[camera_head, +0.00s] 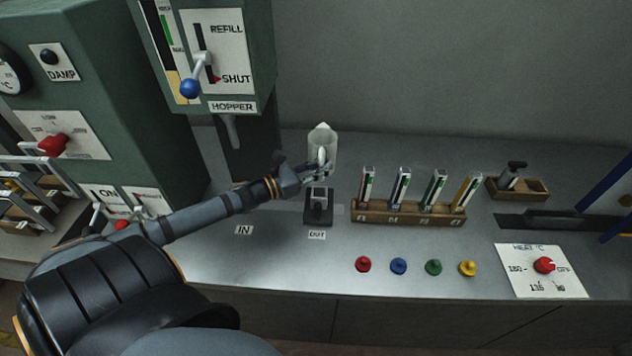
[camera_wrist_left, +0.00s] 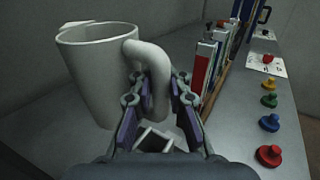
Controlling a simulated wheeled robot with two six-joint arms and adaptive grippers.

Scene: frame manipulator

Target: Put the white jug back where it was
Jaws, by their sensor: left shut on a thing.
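The white jug (camera_head: 322,138) is upright behind the black block at the OUT label, over the rear part of the metal bench. My left gripper (camera_head: 318,170) is shut on the jug's handle. In the left wrist view the jug (camera_wrist_left: 95,75) fills the left side, and its handle (camera_wrist_left: 160,85) runs between the fingers of my left gripper (camera_wrist_left: 158,105). Whether the jug's base touches the bench is hard to tell. My right gripper does not show.
The black OUT block (camera_head: 318,208) stands just in front of the jug. To the right is a wooden rack (camera_head: 408,213) with several coloured tubes, with coloured knobs before it. The green hopper cabinet (camera_head: 262,40) overhangs at the left. Bench around the IN label (camera_head: 244,230) is clear.

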